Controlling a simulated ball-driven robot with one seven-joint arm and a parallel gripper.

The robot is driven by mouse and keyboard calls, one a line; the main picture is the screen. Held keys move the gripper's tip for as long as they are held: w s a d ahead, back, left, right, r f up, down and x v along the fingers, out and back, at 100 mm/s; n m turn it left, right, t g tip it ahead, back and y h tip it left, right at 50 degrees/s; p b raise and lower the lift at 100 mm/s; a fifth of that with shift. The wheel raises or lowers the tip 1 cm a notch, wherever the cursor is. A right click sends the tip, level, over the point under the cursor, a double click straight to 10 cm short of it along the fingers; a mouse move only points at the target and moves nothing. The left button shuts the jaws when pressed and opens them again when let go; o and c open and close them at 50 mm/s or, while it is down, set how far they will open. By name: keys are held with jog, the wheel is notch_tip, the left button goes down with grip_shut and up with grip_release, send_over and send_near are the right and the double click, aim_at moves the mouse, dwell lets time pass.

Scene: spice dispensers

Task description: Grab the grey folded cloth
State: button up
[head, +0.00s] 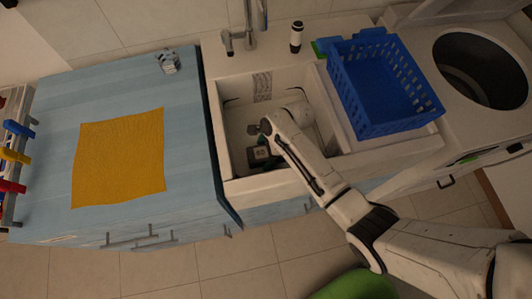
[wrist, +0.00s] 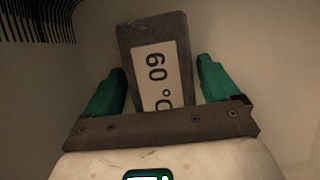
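A dark grey, flat block-like thing with a white "60 °C" label, which looks like the grey folded cloth (wrist: 178,28), is in the wrist view. In the head view the grey folded cloth (head: 259,154) lies low inside the white sink (head: 228,165). My gripper (wrist: 161,78) has its green fingers apart, one on each side of the cloth. Narrow gaps show beside it, so I see no clear grip. In the head view my gripper (head: 263,143) is down in the sink and partly hidden by my wrist.
Sink walls enclose my gripper closely. A blue basket (head: 378,88) stands right of the sink, above my forearm. A tap (head: 240,40) and a dark-and-white bottle (head: 296,37) are behind. A yellow cloth (head: 118,155) and a small greyish thing (head: 169,63) lie on the blue counter.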

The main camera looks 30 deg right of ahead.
jog(key=c, duration=0.9)
jog(key=shift+r, duration=0.1)
